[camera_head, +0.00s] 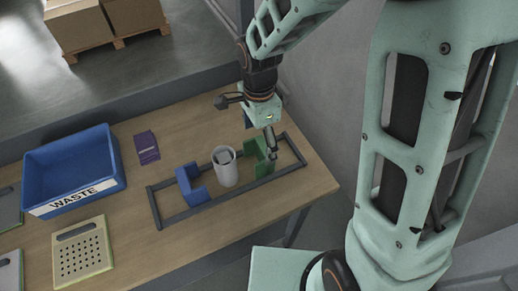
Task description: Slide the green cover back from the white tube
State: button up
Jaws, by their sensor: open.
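The white tube (226,170) stands upright on the wooden table within a dark rail frame (218,205). The green cover (262,167) is on the rails just right of the tube, with a small gap or near contact that I cannot tell. A blue cover (191,187) sits on the rails to the left of the tube, apart from it. My gripper (271,154) points down at the green cover's right side, partly in front of it. It is open; whether it touches the cover is not clear.
A blue bin marked WASTE (73,200) stands at the table's left. A purple item (147,147) lies behind the rails. A perforated board (83,255) lies at the front left. The right table edge is close to the rail frame. Boxes on pallets (75,24) stand on the floor beyond.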

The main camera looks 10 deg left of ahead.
jog(key=shift+r, duration=2.25)
